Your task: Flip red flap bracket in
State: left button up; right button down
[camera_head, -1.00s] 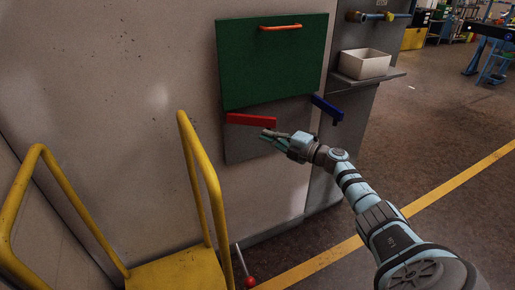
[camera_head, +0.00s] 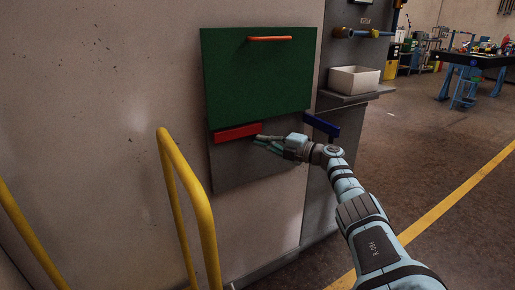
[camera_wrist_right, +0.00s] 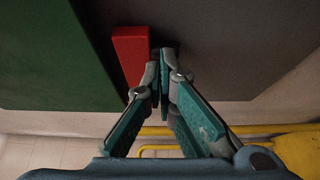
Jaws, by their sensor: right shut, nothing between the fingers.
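The red flap bracket (camera_head: 237,132) is a short red bar just below the green flap (camera_head: 258,75) on the wall panel. In the head view it lies nearly along the flap's lower edge. In the right wrist view the red bracket (camera_wrist_right: 132,55) shows left of the fingertips, close beside them. My right gripper (camera_head: 257,140) is shut and empty, its tips at the bracket's right end. I cannot tell whether they touch it. The shut fingers also show in the right wrist view (camera_wrist_right: 160,62). My left gripper is out of view.
A blue bracket (camera_head: 322,125) sticks out at the right of the panel, close to my right wrist. A white bin (camera_head: 354,79) stands on a shelf beyond it. Yellow rails (camera_head: 175,180) stand at the lower left. The floor at the right is open.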

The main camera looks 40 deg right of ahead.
jog(key=shift+d, duration=0.1)
dwell(0.3)
jog(key=v, duration=0.7)
jog(key=shift+s, duration=0.25)
jog(key=shift+d, duration=0.1)
